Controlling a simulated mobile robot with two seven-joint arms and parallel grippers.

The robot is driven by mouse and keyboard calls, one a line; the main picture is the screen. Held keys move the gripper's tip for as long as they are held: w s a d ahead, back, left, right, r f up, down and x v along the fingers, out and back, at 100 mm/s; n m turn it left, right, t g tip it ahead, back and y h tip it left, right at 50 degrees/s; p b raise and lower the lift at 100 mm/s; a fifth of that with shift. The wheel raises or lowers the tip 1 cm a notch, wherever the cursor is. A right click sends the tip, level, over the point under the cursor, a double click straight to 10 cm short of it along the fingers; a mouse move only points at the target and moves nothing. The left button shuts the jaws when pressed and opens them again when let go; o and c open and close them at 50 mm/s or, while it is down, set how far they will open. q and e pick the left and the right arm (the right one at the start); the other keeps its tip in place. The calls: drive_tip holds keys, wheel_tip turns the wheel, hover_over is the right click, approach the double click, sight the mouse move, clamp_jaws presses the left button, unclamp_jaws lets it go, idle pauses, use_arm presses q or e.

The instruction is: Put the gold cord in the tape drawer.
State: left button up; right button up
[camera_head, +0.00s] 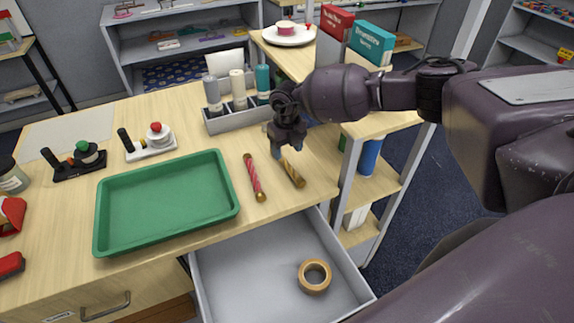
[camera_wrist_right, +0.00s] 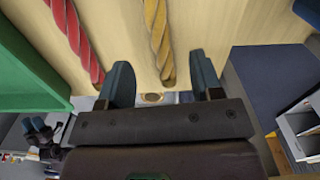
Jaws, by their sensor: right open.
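The gold cord (camera_head: 292,172) is a short twisted length lying on the table near its front right edge. It also shows in the right wrist view (camera_wrist_right: 159,35), running down between the fingers. My right gripper (camera_head: 288,152) is open above the cord's far end, with no grip on it that I can see. Its two dark blue fingers (camera_wrist_right: 161,82) stand apart on either side of the cord. The tape drawer (camera_head: 245,262) is pulled out below the table's front edge. A roll of tan tape (camera_head: 314,277) lies in it.
A red cord (camera_head: 254,178) lies just left of the gold one, beside a green tray (camera_head: 165,205). A grey holder with bottles (camera_head: 233,118) stands behind. A shelf unit (camera_head: 375,185) rises close on the right. The drawer floor around the tape is clear.

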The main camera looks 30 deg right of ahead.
sight(287, 162)
drive_tip(key=shift+f, duration=2.9)
drive_tip(key=c, duration=1.1)
